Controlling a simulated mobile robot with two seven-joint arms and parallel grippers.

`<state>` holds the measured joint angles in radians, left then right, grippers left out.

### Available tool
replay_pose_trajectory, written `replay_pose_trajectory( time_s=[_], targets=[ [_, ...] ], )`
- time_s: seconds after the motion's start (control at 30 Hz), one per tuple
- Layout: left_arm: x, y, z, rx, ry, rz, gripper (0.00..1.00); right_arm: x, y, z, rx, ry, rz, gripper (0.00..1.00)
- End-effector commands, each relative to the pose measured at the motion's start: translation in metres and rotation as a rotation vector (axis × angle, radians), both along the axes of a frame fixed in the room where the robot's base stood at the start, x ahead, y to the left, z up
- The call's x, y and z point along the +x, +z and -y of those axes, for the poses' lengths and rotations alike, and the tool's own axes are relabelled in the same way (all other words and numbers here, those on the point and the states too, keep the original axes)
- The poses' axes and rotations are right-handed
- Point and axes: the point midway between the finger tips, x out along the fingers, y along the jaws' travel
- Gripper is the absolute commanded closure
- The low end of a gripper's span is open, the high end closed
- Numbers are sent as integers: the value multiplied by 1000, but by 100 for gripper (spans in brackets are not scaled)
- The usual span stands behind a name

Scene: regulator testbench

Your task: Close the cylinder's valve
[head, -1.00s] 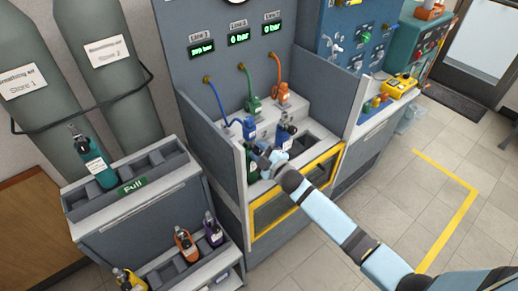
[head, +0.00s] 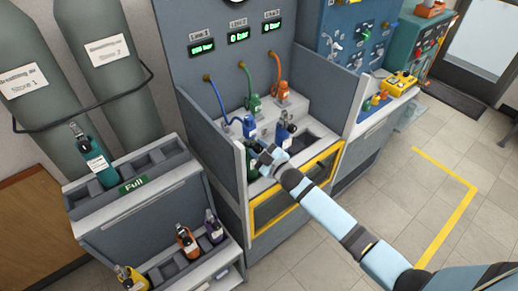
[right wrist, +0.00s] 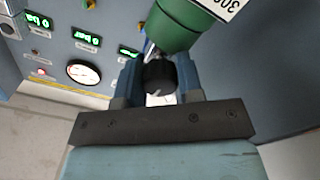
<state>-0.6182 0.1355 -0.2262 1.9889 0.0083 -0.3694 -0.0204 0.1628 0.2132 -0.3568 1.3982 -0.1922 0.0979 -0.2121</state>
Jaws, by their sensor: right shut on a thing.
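A green cylinder (right wrist: 180,25) with a white label and a black valve knob (right wrist: 158,77) fills the top middle of the right wrist view. My right gripper (right wrist: 158,80) has its two fingers on either side of the knob and is shut on it. In the head view my right gripper (head: 268,156) is at the front left of the bench bay. It hides most of the dark green cylinder (head: 253,163) there. A blue cylinder (head: 284,131) stands just behind and to the right. My left gripper is not in view.
Blue, green (head: 253,103) and orange hoses hang below the line displays (head: 238,37). Grey side walls (head: 216,138) flank the bay. A teal cylinder (head: 95,156) stands in the "Full" rack at left; orange, purple and yellow ones stand lower. Floor at right is free.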

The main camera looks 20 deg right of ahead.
Motion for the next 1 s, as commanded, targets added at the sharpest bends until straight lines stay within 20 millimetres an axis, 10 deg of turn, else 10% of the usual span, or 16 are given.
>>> replay_pose_trajectory(
  time_s=[0.1, 0.13, 0.23, 0.63, 1.0],
  targets=[
    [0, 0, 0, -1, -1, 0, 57, 0, 0, 0, 2, 0, -1, 90],
    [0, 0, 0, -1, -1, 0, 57, 0, 0, 0, 2, 0, -1, 59],
    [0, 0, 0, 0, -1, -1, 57, 0, 0, 0, 2, 0, -1, 40],
    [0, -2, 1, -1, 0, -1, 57, -10, -3, 4, -1, 0, -2, 40],
    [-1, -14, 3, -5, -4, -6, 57, -85, -3, 30, -1, 1, -2, 40]
  ],
)
